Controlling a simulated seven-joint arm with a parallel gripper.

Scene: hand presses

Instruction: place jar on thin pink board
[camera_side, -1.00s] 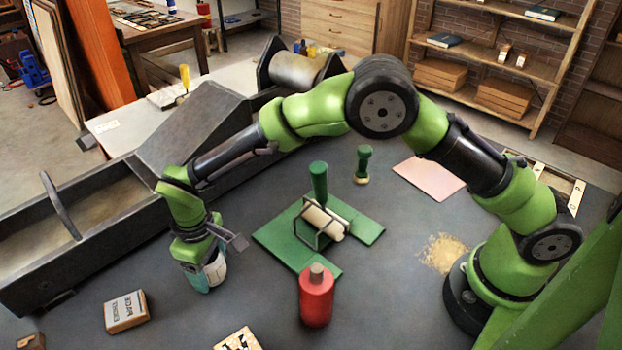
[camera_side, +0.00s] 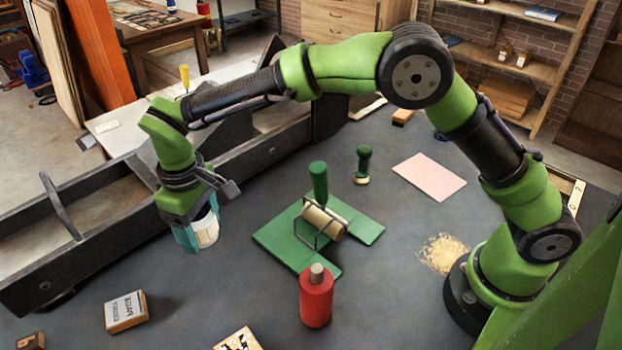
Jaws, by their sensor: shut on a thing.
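The jar (camera_side: 207,232) is pale, with a whitish body, and hangs roughly upright in my gripper (camera_side: 197,232) at the left of the work table. The teal fingers are shut on its sides and hide part of it. The jar is raised above the grey table top. The thin pink board (camera_side: 429,176) lies flat and bare on the table at the right, near the back. The jar is well to the left of it.
Between jar and board are a green board (camera_side: 272,241) with a green-handled roller (camera_side: 320,200), and a green-handled tool (camera_side: 363,164). A red bottle (camera_side: 316,297) stands in front. A boxed block (camera_side: 126,312) lies front left. Sawdust (camera_side: 443,252) lies right. A dark metal trough (camera_side: 100,240) borders the left.

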